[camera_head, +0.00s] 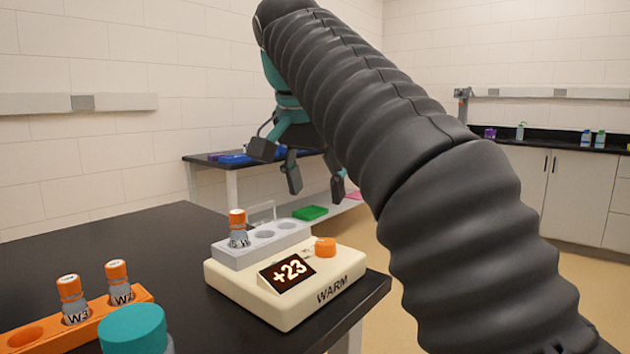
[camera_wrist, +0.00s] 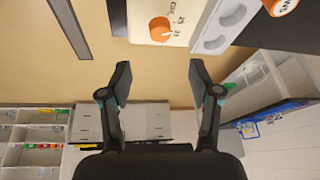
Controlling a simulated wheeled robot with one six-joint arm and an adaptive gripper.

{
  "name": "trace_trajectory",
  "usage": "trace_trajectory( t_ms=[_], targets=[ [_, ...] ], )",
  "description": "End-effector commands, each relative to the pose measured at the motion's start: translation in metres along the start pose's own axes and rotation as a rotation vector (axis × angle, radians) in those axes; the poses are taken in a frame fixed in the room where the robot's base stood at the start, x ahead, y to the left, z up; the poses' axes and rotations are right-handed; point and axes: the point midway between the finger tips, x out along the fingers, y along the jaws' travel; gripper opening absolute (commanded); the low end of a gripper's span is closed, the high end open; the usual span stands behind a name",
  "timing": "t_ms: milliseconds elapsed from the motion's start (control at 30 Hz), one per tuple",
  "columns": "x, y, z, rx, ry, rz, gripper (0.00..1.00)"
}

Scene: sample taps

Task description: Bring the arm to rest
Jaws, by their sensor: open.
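My gripper (camera_head: 292,175) is open and empty, raised in the air above and behind the warmer in the head view. In the wrist view my gripper (camera_wrist: 160,82) shows its fingers spread with nothing between them. My arm, in a dark ribbed sleeve, crosses the right half of the head view and hides part of the room. The cream warmer (camera_head: 290,312), marked WARM, shows +23 and has an orange knob (camera_head: 325,247). A grey block on it holds one orange-capped vial (camera_head: 238,228) at its left; its other visible holes are empty.
An orange rack (camera_head: 95,328) at the front left holds vials W3 (camera_head: 73,300) and W2 (camera_head: 119,284), with an empty hole at left. A teal-topped object (camera_head: 133,328) stands before it. The black table (camera_head: 130,238) is otherwise clear. Another bench (camera_head: 225,164) stands behind.

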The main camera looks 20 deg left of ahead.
Motion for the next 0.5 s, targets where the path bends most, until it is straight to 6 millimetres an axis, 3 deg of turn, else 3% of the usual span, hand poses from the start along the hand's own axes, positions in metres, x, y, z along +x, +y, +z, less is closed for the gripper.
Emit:
trace_trajectory(
  t_ms=[500],
  targets=[
    [-0.0059, 0.0012, -0.0001, 0.0, 0.0, 0.0, 0.63]
  ],
)
